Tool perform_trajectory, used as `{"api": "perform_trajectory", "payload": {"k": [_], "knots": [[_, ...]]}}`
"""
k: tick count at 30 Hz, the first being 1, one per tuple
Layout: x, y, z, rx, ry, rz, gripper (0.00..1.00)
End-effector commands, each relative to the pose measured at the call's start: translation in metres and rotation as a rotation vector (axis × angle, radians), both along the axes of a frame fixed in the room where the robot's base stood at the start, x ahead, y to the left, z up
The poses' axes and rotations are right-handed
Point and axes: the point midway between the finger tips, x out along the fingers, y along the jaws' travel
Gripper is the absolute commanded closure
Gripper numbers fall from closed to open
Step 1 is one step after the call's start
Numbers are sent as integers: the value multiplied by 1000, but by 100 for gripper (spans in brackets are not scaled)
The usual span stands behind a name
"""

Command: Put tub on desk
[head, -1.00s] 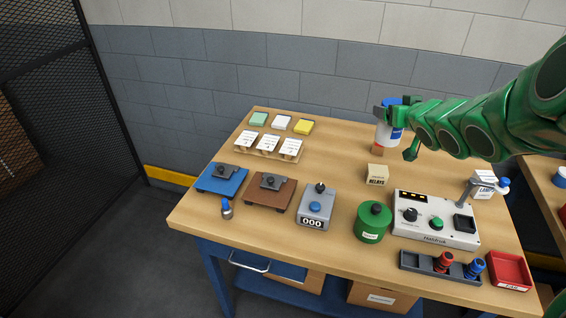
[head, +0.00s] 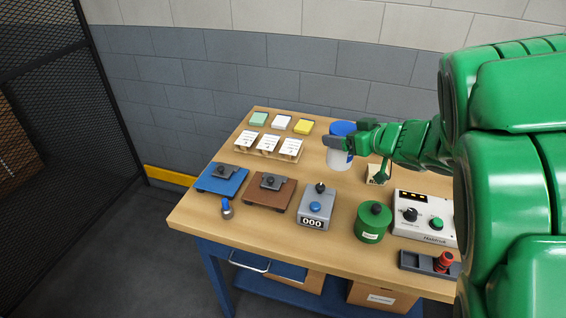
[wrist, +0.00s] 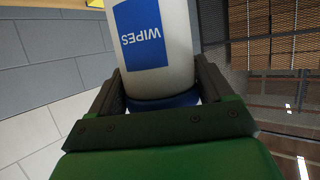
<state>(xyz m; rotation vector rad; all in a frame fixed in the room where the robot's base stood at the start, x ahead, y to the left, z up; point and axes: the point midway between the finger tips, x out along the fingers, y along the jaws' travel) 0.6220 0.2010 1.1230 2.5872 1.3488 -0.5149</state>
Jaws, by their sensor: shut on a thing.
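The white tub (head: 340,160) with a blue lid is upright in my gripper (head: 338,143) over the back middle of the wooden desk (head: 300,240). In the wrist view the tub (wrist: 178,70) shows a blue WIPES label, upside down in the picture. My gripper (wrist: 160,98) is shut on it near the blue lid, one jaw on each side. The tub looks raised above the desktop, but I cannot tell the gap under it for sure.
Behind are sticky pads (head: 281,122) and a card rack (head: 268,148). In front stand blue (head: 210,185) and brown (head: 275,200) devices, a grey counter (head: 316,210) and a green canister (head: 371,225). A tester box (head: 415,230) is partly hidden by my arm.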

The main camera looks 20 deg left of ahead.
Motion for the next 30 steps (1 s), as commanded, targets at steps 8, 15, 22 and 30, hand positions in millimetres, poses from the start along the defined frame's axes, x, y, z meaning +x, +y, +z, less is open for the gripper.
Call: {"api": "perform_trajectory", "payload": {"k": [8, 15, 22, 30], "knots": [[-21, 12, -17, 0, 2, 87, 58], [0, 20, -27, -1, 0, 89, 58], [24, 29, -39, 1, 3, 86, 58], [51, 39, -52, 0, 2, 88, 58]]}}
